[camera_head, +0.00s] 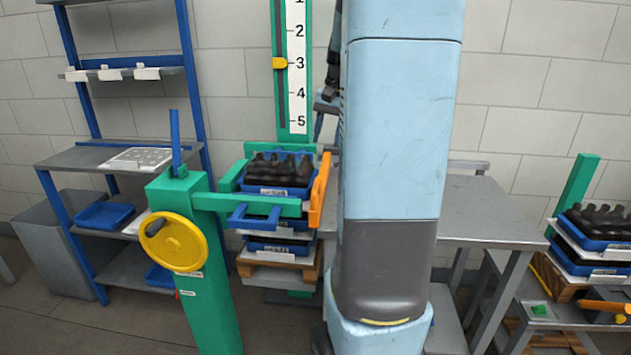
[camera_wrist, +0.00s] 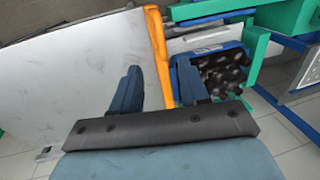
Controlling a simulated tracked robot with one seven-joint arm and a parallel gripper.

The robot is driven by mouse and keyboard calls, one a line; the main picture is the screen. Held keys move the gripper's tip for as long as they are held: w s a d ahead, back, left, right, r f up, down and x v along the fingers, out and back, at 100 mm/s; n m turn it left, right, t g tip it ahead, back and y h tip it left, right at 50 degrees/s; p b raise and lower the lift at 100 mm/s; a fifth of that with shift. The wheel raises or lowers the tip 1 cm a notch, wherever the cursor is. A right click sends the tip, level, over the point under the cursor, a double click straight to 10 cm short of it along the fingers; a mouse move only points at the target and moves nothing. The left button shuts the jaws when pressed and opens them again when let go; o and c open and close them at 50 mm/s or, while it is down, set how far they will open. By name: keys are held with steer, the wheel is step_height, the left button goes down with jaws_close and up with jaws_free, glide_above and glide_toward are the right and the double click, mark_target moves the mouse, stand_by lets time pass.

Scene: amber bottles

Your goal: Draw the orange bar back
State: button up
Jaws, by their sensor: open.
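The orange bar (camera_head: 319,190) stands upright at the right end of a green arm, beside the blue crate of dark bottles (camera_head: 280,171). In the wrist view the orange bar (camera_wrist: 157,45) runs down the picture between the two blue fingers of my gripper (camera_wrist: 157,85). My gripper is open, with a gap on either side of the bar. I cannot tell how far the fingertips are from it in depth. In the wrist view the crate (camera_wrist: 205,57) lies just right of the bar. My gripper is hidden behind my column in the head view.
A green post with a yellow handwheel (camera_head: 172,241) stands in front left of the crates. A grey metal table (camera_head: 480,207) extends right; its top (camera_wrist: 90,70) fills the wrist view's left. A numbered green scale (camera_head: 296,65) rises behind. More crated bottles (camera_head: 598,222) stand far right.

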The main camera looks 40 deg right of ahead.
mark_target(316, 185)
steer(key=f, duration=0.4)
steer(key=w+a+f, duration=0.1)
steer(key=f, duration=0.4)
steer(key=a+f, duration=0.1)
steer(key=f, duration=0.3)
steer(key=shift+w+f, duration=0.25)
steer(key=shift+w, duration=0.15)
steer(key=shift+c, duration=0.2)
jaws_close()
